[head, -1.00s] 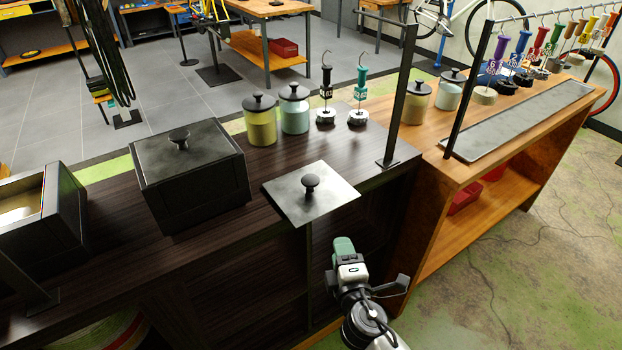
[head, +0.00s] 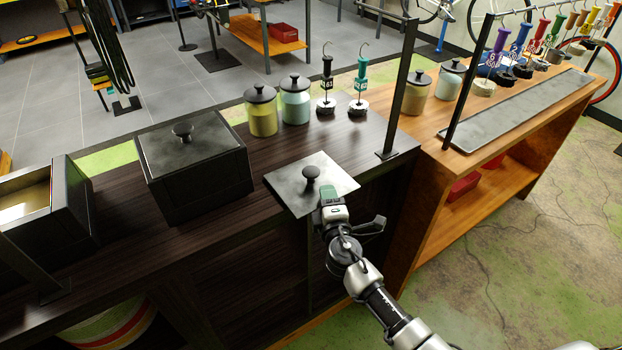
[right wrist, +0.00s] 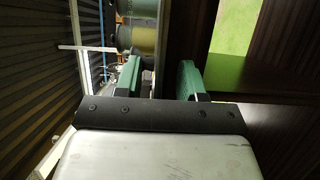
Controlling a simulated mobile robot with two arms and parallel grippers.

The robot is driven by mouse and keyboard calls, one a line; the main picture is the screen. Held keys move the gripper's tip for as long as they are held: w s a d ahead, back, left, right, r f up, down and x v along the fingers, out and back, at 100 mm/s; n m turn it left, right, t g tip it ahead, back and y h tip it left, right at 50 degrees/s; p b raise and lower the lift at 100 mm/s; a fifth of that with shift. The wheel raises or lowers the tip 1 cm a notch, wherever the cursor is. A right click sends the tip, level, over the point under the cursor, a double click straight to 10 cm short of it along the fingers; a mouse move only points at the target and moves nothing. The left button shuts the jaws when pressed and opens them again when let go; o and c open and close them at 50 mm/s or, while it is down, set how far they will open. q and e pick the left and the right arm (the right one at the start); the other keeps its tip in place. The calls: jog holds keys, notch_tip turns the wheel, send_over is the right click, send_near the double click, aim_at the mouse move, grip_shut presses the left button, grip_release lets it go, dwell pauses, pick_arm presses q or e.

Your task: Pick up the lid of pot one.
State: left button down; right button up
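A square grey metal lid (head: 290,190) with a black knob (head: 311,173) lies at the counter's front edge, its front part overhanging. A dark square pot (head: 200,180) left of it has a knobbed lid (head: 183,133) on. Another dark pot (head: 75,205) at the far left is open, with pale contents. I cannot tell which is pot one. My right gripper (head: 329,193) is just in front and right of the loose lid's knob. In the right wrist view its green fingers (right wrist: 158,78) are apart with nothing clearly between them. My left gripper is not in view.
Two lidded jars (head: 261,115) and two handled tools (head: 326,95) stand at the counter's back. A black post (head: 398,95) rises at its right end. A wooden bench (head: 450,150) with a long grey tray (head: 520,115) adjoins on the right.

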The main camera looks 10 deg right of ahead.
grip_shut()
jog(key=shift+r, duration=0.1)
dwell(0.3)
